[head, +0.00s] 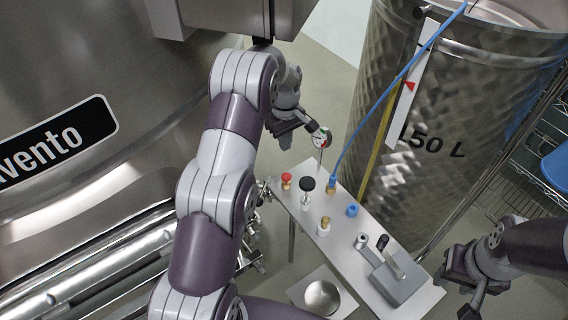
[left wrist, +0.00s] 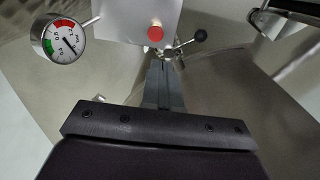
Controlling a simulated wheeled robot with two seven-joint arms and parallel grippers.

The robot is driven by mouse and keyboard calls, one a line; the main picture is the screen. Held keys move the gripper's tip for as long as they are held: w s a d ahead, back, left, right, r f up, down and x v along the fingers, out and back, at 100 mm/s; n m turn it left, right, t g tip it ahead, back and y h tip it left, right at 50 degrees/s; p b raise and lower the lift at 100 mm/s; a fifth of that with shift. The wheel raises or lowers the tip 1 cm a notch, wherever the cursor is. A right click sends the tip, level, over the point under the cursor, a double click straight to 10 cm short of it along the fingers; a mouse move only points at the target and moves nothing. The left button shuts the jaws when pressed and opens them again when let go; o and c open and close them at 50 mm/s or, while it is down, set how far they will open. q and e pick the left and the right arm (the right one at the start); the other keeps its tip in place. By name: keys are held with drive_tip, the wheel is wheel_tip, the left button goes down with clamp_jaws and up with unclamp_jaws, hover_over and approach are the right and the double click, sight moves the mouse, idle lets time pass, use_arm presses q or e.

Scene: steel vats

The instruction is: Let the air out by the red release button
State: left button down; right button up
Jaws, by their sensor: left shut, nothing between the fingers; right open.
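The red release button (head: 286,177) stands at the far left corner of a small steel panel table (head: 345,229). In the left wrist view the red button (left wrist: 155,34) shows as a round red cap just beyond my fingertips. My left gripper (head: 285,142) is shut and empty, above and behind the button, apart from it in the head view; its fingers also show in the left wrist view (left wrist: 165,72). A pressure gauge (head: 321,138) stands beside it, and its dial is seen in the left wrist view (left wrist: 63,40). My right gripper (head: 468,298) is open and empty at the lower right.
A black knob (head: 307,184), a brass fitting (head: 324,227), a blue cap (head: 352,211) and a grey lever box (head: 393,276) sit on the panel. A blue hose (head: 382,101) rises to the vat (head: 440,125). A large steel tank (head: 75,195) stands at left.

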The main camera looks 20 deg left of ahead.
sight(285, 178)
use_arm(q)
wheel_tip(285, 178, down, 13)
drive_tip(key=p, duration=0.3)
drive_tip(key=shift+s+d+f+p, duration=0.1)
drive_tip(key=shift+s+f+p, duration=0.05)
drive_tip(key=shift+p, duration=0.15)
drive_tip(key=shift+f, duration=0.25)
use_arm(e)
wheel_tip(285, 178, up, 4)
drive_tip(key=shift+s+f, duration=0.1)
drive_tip(key=shift+f, duration=0.1)
